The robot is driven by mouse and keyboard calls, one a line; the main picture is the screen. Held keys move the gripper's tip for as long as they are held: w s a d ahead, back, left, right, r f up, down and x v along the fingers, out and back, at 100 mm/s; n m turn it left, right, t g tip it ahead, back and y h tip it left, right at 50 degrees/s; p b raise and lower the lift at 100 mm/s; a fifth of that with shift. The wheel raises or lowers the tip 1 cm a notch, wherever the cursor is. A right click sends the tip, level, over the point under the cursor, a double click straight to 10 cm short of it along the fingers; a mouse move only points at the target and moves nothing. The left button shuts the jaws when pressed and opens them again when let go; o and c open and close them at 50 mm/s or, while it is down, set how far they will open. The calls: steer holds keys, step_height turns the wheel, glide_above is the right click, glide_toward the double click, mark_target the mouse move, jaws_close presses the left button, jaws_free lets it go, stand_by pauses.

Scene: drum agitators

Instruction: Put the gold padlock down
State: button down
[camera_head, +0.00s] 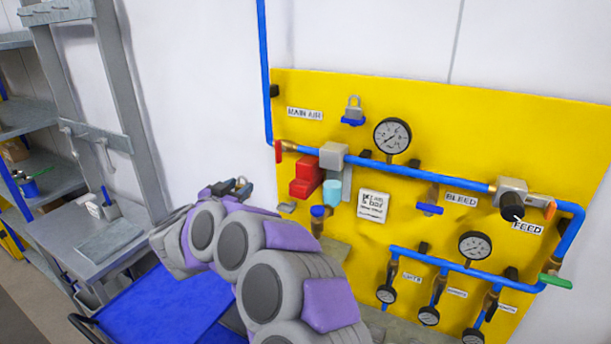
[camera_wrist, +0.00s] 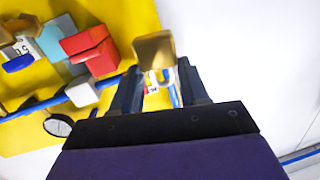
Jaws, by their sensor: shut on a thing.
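The gold padlock (camera_wrist: 154,50) shows in the wrist view as a gold block at the fingertips of my gripper (camera_wrist: 158,78). My gripper is shut on it, with one dark finger on each side. The padlock's shackle is hard to make out. In the head view my gripper (camera_head: 236,188) is in the air left of the yellow board, above the blue cart top. The padlock cannot be told clearly there.
A blue cart top (camera_head: 175,310) lies below my arm, largely bare where visible. A grey bench (camera_head: 95,238) with small items stands at left.

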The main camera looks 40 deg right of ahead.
step_height(320, 180, up, 6)
steer(key=s+a+m+g+h, duration=0.1)
steer(key=s+a+h, duration=0.1)
steer(key=a, duration=0.1)
glide_above(298, 186)
steer(key=a, duration=0.3)
steer(key=f, duration=0.1)
steer(key=d+f, duration=0.1)
steer(key=f, duration=0.1)
steer(key=d+f, duration=0.2)
steer(key=shift+f, duration=0.1)
steer(key=c, duration=1)
jaws_free()
steer(key=shift+a, duration=0.1)
steer(key=o, duration=0.4)
steer(key=shift+a, duration=0.35)
steer(key=shift+o, duration=0.2)
steer(key=v, duration=1.2)
steer(key=shift+w, duration=0.15)
